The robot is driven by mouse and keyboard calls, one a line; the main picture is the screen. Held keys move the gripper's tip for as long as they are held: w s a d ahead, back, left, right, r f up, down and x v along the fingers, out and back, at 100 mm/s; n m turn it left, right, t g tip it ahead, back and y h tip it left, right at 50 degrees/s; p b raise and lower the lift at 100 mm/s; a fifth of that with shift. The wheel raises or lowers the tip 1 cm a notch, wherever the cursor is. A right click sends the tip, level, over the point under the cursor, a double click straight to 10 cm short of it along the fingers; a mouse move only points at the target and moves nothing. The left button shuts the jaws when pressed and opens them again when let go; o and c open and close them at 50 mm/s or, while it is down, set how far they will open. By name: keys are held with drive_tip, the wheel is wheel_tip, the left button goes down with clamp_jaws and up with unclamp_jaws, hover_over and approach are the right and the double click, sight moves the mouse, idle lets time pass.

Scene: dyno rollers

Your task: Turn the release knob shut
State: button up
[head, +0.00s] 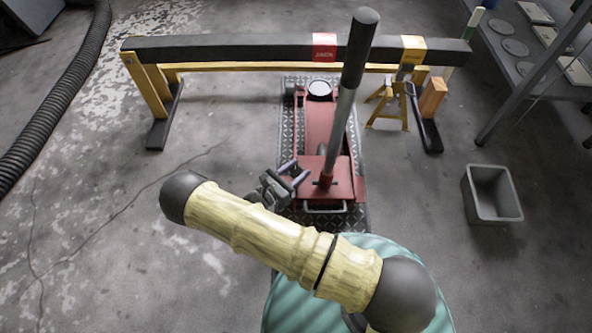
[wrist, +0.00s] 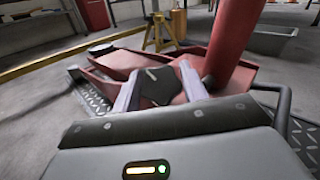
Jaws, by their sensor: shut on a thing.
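The release knob (wrist: 160,87) is a dark, many-sided knob with a small pale mark, on the red floor jack (head: 318,125). In the wrist view my gripper (wrist: 159,88) has one pale finger on each side of the knob and is shut on it. In the head view my gripper (head: 297,172) is at the left of the jack's rear end, beside the handle base, and the knob cannot be made out there. The jack handle (head: 345,120), a grey shaft with a black grip, stands up, leaning slightly right.
The jack stands on a tread plate (head: 292,125). A dark beam (head: 230,47) on yellow legs spans above its far end. A yellow stand (head: 388,105) and an open grey bin (head: 492,195) are to the right. A black hose (head: 65,95) lies left.

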drive_tip(key=shift+m, duration=0.5)
drive_tip(key=m+g+h, duration=0.2)
drive_tip(key=m+g, duration=0.2)
drive_tip(key=shift+m+h, duration=0.3)
drive_tip(key=shift+h, duration=0.1)
drive_tip(key=m+g+h, duration=0.1)
drive_tip(key=m+g, duration=0.4)
drive_tip(key=shift+a+m, duration=0.1)
drive_tip(key=shift+m, duration=0.2)
drive_tip(key=o, duration=1)
drive_tip(key=s+a+r+b, duration=0.1)
drive_tip(key=s+a+b, duration=0.2)
drive_tip(key=a, duration=1.4)
drive_tip(key=b, duration=0.4)
